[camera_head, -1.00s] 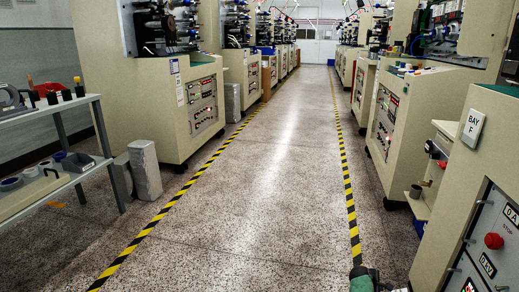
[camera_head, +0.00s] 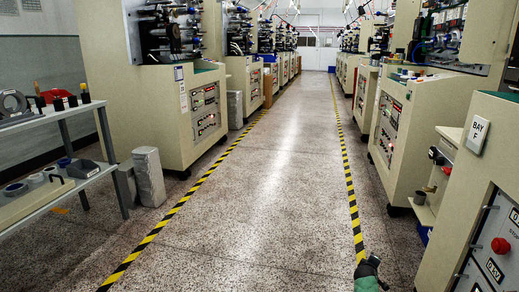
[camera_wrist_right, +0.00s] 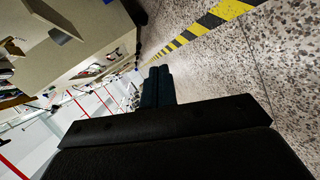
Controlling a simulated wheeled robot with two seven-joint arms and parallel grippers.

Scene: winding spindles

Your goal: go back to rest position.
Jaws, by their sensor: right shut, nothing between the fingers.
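My right gripper (camera_wrist_right: 157,86) shows in the right wrist view with its two dark fingers together and nothing between them. It points along the aisle, with floor on one side and machines on the other. In the head view, a green and grey part of my right arm shows at the bottom edge, over the right yellow-black floor line (camera_head: 354,215). My left arm and left gripper are not in view.
Cream winding machines (camera_head: 150,100) line both sides of a clear speckled floor aisle (camera_head: 262,190). A cabinet with a "BAY F" sign (camera_head: 479,134) is close at right.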

